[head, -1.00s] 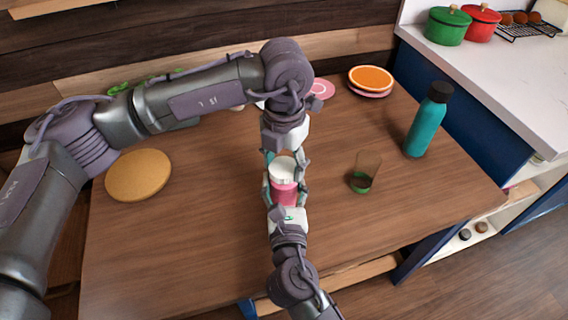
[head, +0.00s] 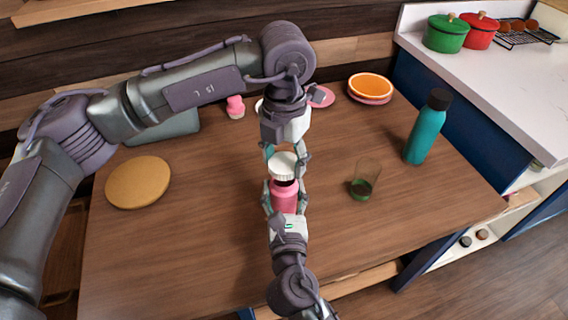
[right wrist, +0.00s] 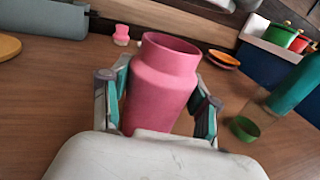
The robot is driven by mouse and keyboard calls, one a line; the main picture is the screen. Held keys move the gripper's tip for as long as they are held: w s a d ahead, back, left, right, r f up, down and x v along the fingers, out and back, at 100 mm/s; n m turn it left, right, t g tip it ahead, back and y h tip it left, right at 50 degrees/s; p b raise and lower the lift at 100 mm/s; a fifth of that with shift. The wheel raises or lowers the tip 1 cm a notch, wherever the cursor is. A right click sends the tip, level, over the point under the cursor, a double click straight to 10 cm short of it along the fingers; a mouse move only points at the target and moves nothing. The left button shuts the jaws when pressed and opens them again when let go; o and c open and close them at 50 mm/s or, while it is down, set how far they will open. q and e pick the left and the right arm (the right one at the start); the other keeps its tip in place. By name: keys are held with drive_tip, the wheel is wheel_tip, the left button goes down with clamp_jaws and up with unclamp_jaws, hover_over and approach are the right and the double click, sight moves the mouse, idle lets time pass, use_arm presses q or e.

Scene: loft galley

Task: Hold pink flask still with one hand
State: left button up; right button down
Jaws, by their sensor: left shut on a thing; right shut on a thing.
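The pink flask (head: 285,196) stands upright on the wooden table, its open mouth showing in the right wrist view (right wrist: 165,85). My right gripper (head: 285,203) is shut around the flask's body from the near side, with a finger on each side. My left gripper (head: 285,155) comes down from above and is shut on a white lid (head: 283,168). The lid is held just above the flask's mouth, apart from it. The flask's lower part is hidden by my right gripper.
A glass with a green bottom (head: 361,189) and a teal bottle (head: 425,130) stand to the right. A round cork mat (head: 138,183) lies left. Stacked orange and pink plates (head: 370,86), a small pink bottle (head: 235,107) and a grey-green case (head: 170,128) are at the back.

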drive_tip(key=shift+c, duration=1)
unclamp_jaws()
